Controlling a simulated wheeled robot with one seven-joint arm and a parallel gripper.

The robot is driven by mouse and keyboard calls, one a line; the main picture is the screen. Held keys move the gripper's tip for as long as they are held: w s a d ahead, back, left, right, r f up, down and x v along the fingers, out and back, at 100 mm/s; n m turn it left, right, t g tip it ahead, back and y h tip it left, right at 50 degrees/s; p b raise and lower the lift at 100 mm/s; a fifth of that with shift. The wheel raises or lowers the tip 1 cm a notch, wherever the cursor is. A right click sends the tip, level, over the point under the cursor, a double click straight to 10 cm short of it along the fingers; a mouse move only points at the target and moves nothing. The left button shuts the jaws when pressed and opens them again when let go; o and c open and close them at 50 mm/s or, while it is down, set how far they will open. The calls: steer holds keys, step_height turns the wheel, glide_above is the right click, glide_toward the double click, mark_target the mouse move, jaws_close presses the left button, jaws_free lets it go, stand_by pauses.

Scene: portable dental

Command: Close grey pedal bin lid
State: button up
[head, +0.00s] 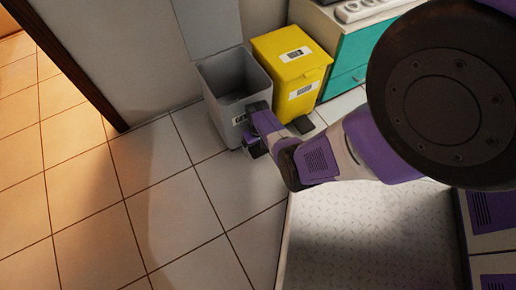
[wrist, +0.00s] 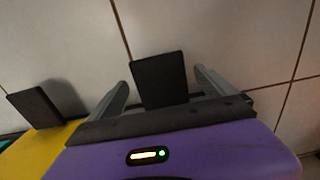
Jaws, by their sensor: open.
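The grey pedal bin (head: 222,99) stands by the wall in the head view. Its lid (head: 208,25) is raised, upright against the wall, and the inside is visible. My gripper (head: 254,151) is low at the front of this bin. In the wrist view my gripper (wrist: 163,76) is open, with its two grey fingers spread. A black pedal (wrist: 159,80) appears between the fingers, above the pale floor. I cannot tell whether the gripper touches it. That pedal is hidden behind my gripper in the head view.
A shut yellow bin (head: 283,54) stands right beside the grey one; its black pedal (wrist: 35,107) shows at left in the wrist view. A teal-fronted cabinet (head: 350,62) is further right. The tiled floor (head: 120,205) at left is clear. A wooden edge (head: 70,70) runs along the wall.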

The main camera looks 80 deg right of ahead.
mark_target(259, 151)
steer(key=shift+f, duration=0.1)
jaws_close()
steer(key=shift+s+a+f+t+h, duration=0.1)
steer(key=shift+f+t+h, duration=0.2)
steer(key=shift+f+h, duration=0.1)
stand_by(0.3)
jaws_free()
steer(key=shift+p, duration=0.3)
steer(key=r+p, duration=0.1)
steer(key=r, duration=0.1)
steer(key=r+p, duration=0.2)
steer(key=r, duration=0.1)
steer(key=r+p, duration=0.2)
steer(key=shift+s+a+r, duration=0.25)
steer(key=shift+r, duration=0.15)
